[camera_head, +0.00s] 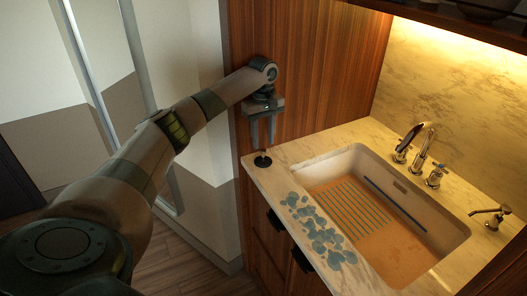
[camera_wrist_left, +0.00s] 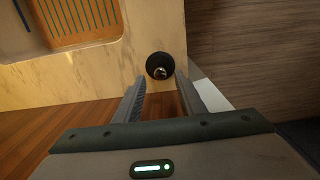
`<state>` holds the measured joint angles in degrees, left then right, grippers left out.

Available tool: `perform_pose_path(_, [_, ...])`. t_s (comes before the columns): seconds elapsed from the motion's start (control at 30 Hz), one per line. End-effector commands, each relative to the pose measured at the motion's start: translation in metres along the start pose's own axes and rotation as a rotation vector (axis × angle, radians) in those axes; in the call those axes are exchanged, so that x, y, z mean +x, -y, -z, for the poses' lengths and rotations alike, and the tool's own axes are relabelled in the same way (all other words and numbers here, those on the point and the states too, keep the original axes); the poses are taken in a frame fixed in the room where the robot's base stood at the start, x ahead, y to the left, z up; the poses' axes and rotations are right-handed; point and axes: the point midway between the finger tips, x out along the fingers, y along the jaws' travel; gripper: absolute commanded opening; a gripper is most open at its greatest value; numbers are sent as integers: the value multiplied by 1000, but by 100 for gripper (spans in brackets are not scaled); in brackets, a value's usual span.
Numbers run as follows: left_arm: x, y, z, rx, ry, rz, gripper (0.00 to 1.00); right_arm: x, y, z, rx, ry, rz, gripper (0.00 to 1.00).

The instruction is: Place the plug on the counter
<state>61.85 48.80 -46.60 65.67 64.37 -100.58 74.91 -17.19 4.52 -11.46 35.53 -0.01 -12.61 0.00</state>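The plug (camera_head: 262,161) is a small black disc with a short metallic knob on top. It lies on the marble counter (camera_head: 290,153) near its left corner, and in the left wrist view the plug (camera_wrist_left: 159,64) shows just beyond the fingertips. My left gripper (camera_head: 262,146) points down above the plug. Its two fingers are apart with nothing between them, as the left wrist view of the gripper (camera_wrist_left: 160,82) also shows. My right gripper is not in view.
A sink (camera_head: 420,225) with a striped floor is set into the counter, with a faucet (camera_head: 418,145) behind it. Blue-green patches (camera_head: 318,230) mark the front counter strip. A wood panel (camera_head: 310,70) stands close behind my left gripper.

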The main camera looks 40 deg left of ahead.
Motion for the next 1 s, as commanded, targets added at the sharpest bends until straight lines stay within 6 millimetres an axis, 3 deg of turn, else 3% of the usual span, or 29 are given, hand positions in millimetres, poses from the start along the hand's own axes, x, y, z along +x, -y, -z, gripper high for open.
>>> perform_pose_path(0.2, [-36, -1, 0, 1, -1, -3, 37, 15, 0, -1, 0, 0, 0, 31])
perform_pose_path(0.4, [-56, -1, 0, 0, -1, -2, 37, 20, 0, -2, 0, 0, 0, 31])
perform_pose_path(1.0, [-60, 0, 0, 0, 0, 1, 37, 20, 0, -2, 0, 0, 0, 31])
